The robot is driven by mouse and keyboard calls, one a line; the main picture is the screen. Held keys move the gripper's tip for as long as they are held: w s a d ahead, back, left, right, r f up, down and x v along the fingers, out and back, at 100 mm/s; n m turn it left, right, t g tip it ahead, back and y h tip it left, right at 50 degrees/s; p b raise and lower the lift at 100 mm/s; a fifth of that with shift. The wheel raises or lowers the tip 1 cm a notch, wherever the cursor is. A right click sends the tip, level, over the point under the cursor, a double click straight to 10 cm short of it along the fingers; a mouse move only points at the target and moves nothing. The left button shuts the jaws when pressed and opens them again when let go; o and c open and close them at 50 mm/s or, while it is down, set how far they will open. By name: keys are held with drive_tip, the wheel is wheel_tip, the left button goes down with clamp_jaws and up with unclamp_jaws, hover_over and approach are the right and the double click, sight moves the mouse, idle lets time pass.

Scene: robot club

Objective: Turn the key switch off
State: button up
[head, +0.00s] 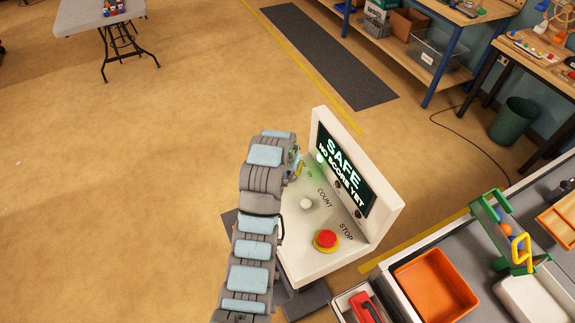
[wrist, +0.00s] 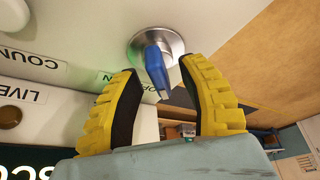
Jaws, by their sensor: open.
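The key switch (wrist: 157,72) shows in the wrist view as a blue key in a round silver collar (wrist: 150,42) on the white panel. My gripper (wrist: 161,66) is open, with its yellow, black-padded fingers on either side of the key. A gap shows between the key and the left finger; the right fingertip is close to the key, and I cannot tell if it touches. A partly covered label sits left of the collar. In the head view my gripper (head: 295,165) is over the far end of the console (head: 320,262); my arm hides the key there.
The console screen (head: 343,170) reads "SAFE, NO SCORE YET". A white button (head: 306,203) marked COUNT and a red stop button (head: 326,239) sit on the same panel. An orange tray (head: 436,285) is on the counter at right. Open floor (head: 110,190) lies left of my arm.

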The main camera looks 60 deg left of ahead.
drive_tip(key=shift+v, duration=2.05)
drive_tip(key=v, duration=0.7)
drive_tip(key=shift+s+r, duration=0.2)
drive_tip(key=shift+r, duration=0.1)
drive_tip(key=shift+d, duration=0.1)
